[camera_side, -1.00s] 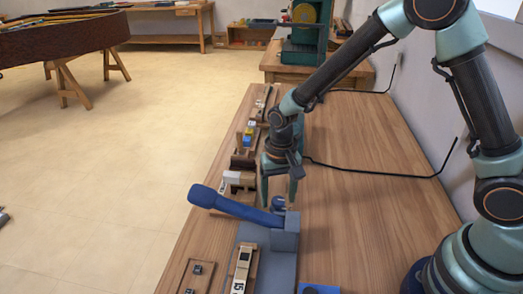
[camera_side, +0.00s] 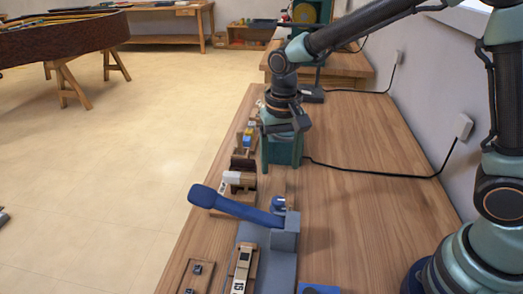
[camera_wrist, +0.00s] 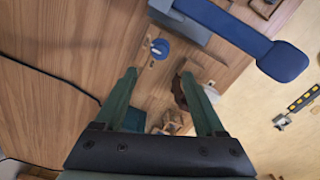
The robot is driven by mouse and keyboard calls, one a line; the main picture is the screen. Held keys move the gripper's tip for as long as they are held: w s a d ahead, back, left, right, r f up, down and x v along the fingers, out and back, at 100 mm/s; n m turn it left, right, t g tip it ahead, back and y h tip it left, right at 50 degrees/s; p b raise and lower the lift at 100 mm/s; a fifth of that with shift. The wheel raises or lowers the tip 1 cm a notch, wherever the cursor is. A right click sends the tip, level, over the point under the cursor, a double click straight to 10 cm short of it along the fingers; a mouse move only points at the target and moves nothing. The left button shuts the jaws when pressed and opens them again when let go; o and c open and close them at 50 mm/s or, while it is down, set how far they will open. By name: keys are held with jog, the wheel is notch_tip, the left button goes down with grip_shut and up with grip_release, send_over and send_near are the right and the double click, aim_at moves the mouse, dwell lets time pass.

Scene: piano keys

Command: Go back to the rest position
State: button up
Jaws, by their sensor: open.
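My gripper (camera_side: 281,168) hangs fingers-down over the table, past the far end of the blue device. In the wrist view its two green fingers (camera_wrist: 160,76) are spread apart with nothing held between them. A blue long-handled lever (camera_side: 235,208) sticks out to the left from its blue-grey block (camera_side: 286,238). The lever also shows at the top right of the wrist view (camera_wrist: 284,62). A small round blue knob (camera_side: 278,202) is beside the block, nearer the camera than my gripper and apart from it. It shows beyond the fingertips in the wrist view (camera_wrist: 160,48).
Small wooden fixtures line the table's left edge, including a brown holder with a white piece (camera_side: 232,177). A strip marked 15 (camera_side: 241,270) lies in front. A black cable (camera_side: 370,172) crosses behind. The table's right-hand middle (camera_side: 370,220) is clear.

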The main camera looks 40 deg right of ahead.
jog(key=shift+r, duration=0.7)
jog(key=s+d+r+n+t, duration=0.4)
jog(key=s+d+r+t, duration=0.1)
jog(key=s+d+r, duration=0.4)
jog(key=shift+s+d+r+n+t, duration=0.25)
jog(key=shift+s+d+n+t, duration=0.05)
jog(key=shift+s+d, duration=0.4)
